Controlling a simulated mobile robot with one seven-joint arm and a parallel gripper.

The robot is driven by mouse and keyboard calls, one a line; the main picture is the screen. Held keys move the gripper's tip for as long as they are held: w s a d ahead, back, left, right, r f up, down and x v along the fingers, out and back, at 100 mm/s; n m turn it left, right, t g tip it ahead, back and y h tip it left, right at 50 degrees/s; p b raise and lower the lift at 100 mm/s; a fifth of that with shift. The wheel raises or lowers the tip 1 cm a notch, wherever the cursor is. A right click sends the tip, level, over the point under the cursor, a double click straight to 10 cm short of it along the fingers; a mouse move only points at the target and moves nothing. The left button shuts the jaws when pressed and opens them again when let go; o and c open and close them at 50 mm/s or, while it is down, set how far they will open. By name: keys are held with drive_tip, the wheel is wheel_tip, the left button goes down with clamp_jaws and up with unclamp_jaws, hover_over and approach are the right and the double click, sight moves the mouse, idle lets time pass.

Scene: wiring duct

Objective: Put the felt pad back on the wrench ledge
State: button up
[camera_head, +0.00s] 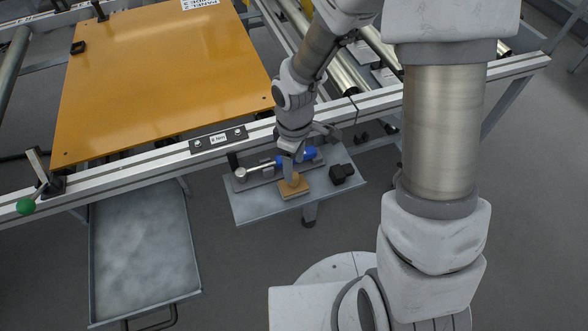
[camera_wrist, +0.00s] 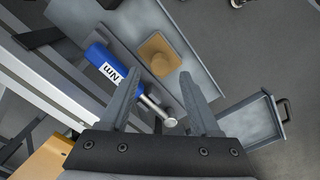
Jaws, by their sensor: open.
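The felt pad (camera_head: 293,187) is a small tan block with a rounded raised part on top. It lies on the grey wrench ledge (camera_head: 255,207), near its front edge, and also shows in the wrist view (camera_wrist: 150,47). A wrench with a blue handle (camera_head: 309,154) and silver head (camera_head: 241,174) lies along a darker strip behind the pad. My gripper (camera_head: 290,170) is over the ledge, just above and behind the pad. In the wrist view its jaws (camera_wrist: 161,76) are open and empty, with the pad beyond the fingertips. A finger partly covers the pad in the head view.
A small black block (camera_head: 341,173) stands on the ledge right of the pad. A metal rail (camera_head: 130,175) runs behind, with an orange panel (camera_head: 165,70) beyond. An empty grey tray (camera_head: 140,255) is at lower left, and a green ball knob (camera_head: 26,206) at far left.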

wheel_tip(320, 180, up, 6)
drive_tip(key=p, duration=0.1)
wheel_tip(320, 180, up, 14)
drive_tip(key=r+m+t, duration=0.1)
drive_tip(key=m+t, duration=0.2)
drive_tip(key=m, duration=0.3)
hover_over(294, 175)
drive_tip(key=s+d, duration=0.4)
drive_tip(key=d, duration=0.3)
drive_tip(key=s+d+r+m+t, duration=0.2)
drive_tip(key=s+d+r+m, duration=0.1)
drive_tip(key=s+r+m, duration=0.3)
drive_tip(key=shift+s+d+r+t, duration=0.3)
drive_tip(key=shift+s+r, duration=0.6)
drive_tip(key=shift+s, duration=0.35)
drive_tip(key=shift+r+p, duration=0.1)
drive_tip(key=shift+p, duration=0.2)
wheel_tip(294, 175, up, 12)
drive_tip(key=p, duration=1.2)
drive_tip(key=shift+f, duration=0.2)
drive_tip(key=shift+c, duration=1)
